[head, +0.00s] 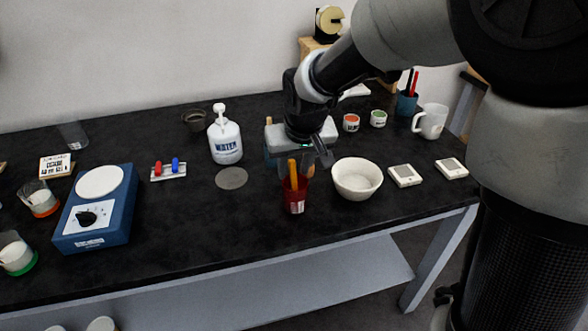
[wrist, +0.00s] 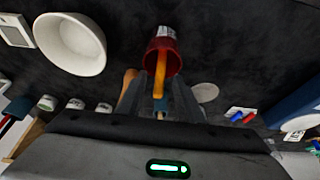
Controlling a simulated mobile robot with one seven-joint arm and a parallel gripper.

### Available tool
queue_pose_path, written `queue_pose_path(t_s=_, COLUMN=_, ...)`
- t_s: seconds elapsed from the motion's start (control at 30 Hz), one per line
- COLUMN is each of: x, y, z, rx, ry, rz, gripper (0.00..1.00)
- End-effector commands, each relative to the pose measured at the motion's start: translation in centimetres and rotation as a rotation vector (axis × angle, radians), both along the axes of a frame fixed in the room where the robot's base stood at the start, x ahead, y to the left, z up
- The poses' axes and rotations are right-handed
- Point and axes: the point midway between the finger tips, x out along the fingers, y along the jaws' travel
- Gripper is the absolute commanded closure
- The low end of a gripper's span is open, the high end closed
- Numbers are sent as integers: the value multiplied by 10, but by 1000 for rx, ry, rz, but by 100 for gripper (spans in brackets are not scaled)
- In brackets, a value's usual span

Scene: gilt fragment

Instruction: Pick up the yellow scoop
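The yellow scoop (head: 293,170) stands in a red cup (head: 297,201) near the front of the black table, its handle sticking up. In the wrist view the yellow handle (wrist: 160,72) reaches from the red cup (wrist: 172,58) toward my gripper (wrist: 161,90). My gripper (head: 295,160) points down just above the cup, its fingers on either side of the handle's upper end. A gap shows between the fingers, so it looks open. Whether either finger touches the handle is unclear. The scoop's lower end is hidden in the cup.
A white bowl (head: 357,180) stands close right of the cup, and a grey disc (head: 231,178) lies to its left. A blue hotplate (head: 97,215) is farther left. The table in front of the cup is clear.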

Motion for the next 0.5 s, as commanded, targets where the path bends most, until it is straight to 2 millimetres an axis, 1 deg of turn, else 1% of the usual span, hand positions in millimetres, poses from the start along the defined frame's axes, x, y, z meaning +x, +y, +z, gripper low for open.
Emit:
queue_pose_path(t_s=0.03, x=0, y=0, z=0, rx=0, ry=0, rz=0, gripper=76)
queue_pose_path(t_s=0.17, x=0, y=0, z=0, rx=0, ry=0, rz=0, gripper=98)
queue_pose_path(t_s=0.2, x=0, y=0, z=0, rx=0, ry=0, rz=0, gripper=100)
queue_pose_path(t_s=0.43, x=0, y=0, z=1, rx=0, ry=0, rz=0, gripper=100)
queue_pose_path(t_s=0.5, x=0, y=0, z=3, rx=0, ry=-1, rz=0, gripper=100)
